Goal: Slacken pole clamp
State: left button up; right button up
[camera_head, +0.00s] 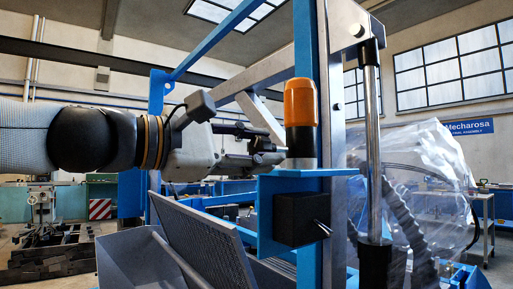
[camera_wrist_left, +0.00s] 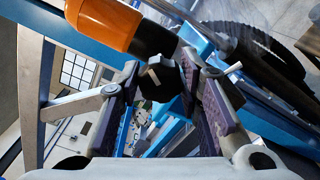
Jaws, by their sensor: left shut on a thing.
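My left gripper (camera_head: 268,152) reaches in from the left and is shut on a dark knob beside the blue post (camera_head: 306,40). In the left wrist view, the black faceted knob (camera_wrist_left: 160,82) sits between the tips of the two padded fingers. An orange-capped dark cylinder (camera_head: 300,100) stands upright just beyond the fingertips. It crosses the top of the left wrist view (camera_wrist_left: 105,22). Below it, a blue bracket (camera_head: 268,215) carries a black block (camera_head: 298,218) with small silver pins. Which part grips the pole is unclear. My right gripper is out of view.
A slanted perforated grey panel (camera_head: 205,240) and a grey trough (camera_head: 130,260) lie below my arm. A chrome rod (camera_head: 372,150) stands right of the post. Clear plastic sheeting (camera_head: 425,165) covers equipment at the right.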

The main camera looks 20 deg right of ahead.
pick_arm(q)
jog(key=n, duration=0.6)
jog(key=shift+n, duration=0.3)
dwell(0.4)
jog(key=o, duration=1.2)
jog(key=v, duration=1.2)
